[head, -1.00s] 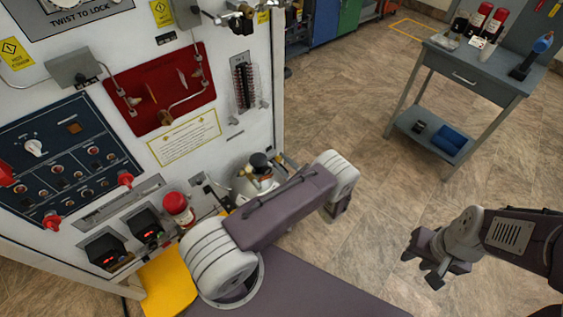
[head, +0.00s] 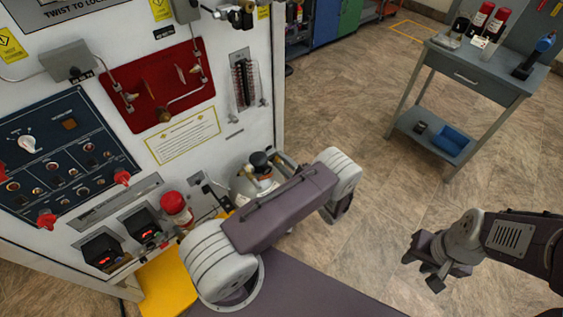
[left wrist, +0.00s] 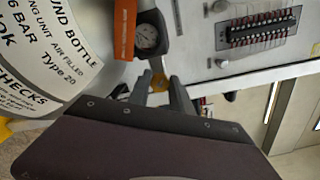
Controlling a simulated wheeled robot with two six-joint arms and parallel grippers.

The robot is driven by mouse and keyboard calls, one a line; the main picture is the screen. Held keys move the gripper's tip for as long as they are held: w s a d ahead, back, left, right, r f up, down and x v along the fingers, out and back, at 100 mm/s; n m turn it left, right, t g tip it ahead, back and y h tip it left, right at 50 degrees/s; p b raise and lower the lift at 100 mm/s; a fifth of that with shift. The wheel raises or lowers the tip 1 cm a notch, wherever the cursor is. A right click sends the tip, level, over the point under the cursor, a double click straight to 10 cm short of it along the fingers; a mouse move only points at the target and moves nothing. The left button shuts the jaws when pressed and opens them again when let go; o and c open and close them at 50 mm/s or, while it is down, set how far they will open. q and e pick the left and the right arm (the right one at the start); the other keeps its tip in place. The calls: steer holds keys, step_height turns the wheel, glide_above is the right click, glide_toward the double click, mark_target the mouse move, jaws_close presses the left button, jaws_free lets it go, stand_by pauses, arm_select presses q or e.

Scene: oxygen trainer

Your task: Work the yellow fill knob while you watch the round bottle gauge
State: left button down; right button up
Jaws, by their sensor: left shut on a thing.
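The yellow fill knob (left wrist: 159,82) shows in the left wrist view between the dark fingers of my left gripper (left wrist: 159,92), which is shut on it. The round bottle gauge (left wrist: 147,37), a small dial with a dark rim, sits just above the knob; its reading is too small to make out. The round bottle (left wrist: 60,60), pale with black lettering, fills the left of that view. In the head view, the bottle (head: 246,184) stands by the panel, partly behind my left arm, which hides the left gripper. My right gripper (head: 425,271) is open and empty over the floor.
An orange tag (left wrist: 124,30) hangs beside the gauge. The white trainer panel (head: 240,135) stands close on the left, with a flow tube block (head: 244,82) and a red-capped item (head: 176,205). A grey side table (head: 470,75) stands at the back right. The floor between is clear.

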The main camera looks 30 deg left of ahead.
arm_select(q)
steer(key=shift+n, duration=0.6)
steer(key=shift+f, duration=0.1)
steer(key=c, duration=1.4)
jaws_free()
steer(key=shift+c, duration=0.2)
steer(key=shift+d, duration=0.15)
steer(key=b+v, duration=0.1)
steer(key=v, duration=0.8)
steer(key=shift+s, duration=0.1)
